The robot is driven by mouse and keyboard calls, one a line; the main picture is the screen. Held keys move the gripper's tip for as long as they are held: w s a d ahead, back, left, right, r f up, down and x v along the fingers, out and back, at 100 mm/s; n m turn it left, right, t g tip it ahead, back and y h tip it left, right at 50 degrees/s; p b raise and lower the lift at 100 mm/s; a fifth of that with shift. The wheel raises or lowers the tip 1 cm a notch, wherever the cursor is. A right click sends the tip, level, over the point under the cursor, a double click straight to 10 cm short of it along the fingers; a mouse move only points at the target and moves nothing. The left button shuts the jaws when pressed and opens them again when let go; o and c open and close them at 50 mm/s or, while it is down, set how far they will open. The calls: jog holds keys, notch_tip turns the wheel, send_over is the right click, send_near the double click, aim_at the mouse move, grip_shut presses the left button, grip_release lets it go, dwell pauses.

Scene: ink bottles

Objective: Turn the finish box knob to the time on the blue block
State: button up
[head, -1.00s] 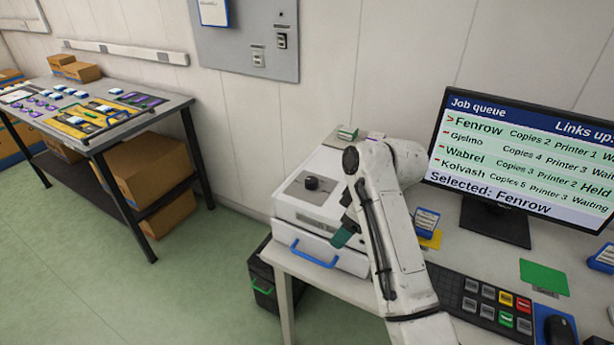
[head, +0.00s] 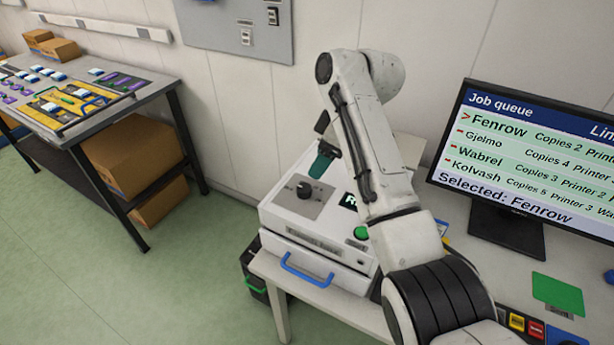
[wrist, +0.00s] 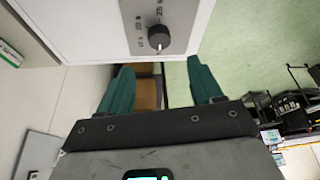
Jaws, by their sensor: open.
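The finish box (head: 300,237) is a white box on the left end of the desk. Its black knob (head: 304,190) stands on a grey panel on top, and the wrist view shows the knob (wrist: 156,39) with small dial marks around it, too small to read surely. My gripper (head: 322,163), with green fingers, is above the box, just behind and right of the knob. In the wrist view my gripper (wrist: 160,72) is open and empty, with the knob beyond the fingertips.
A green button (head: 361,233) and a partly hidden dark display (head: 349,201) are on the box, with a blue handle (head: 306,270) in front. The monitor (head: 540,150) stands at right. A side table (head: 150,95) is at left; green floor lies between.

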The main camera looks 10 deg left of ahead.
aim_at(304, 188)
jog(key=x, duration=1)
jog(key=shift+f+p, duration=0.1)
jog(key=shift+p, duration=0.2)
jog(key=shift+c, duration=0.5)
jog(key=c, duration=1)
jog(key=shift+o, duration=0.2)
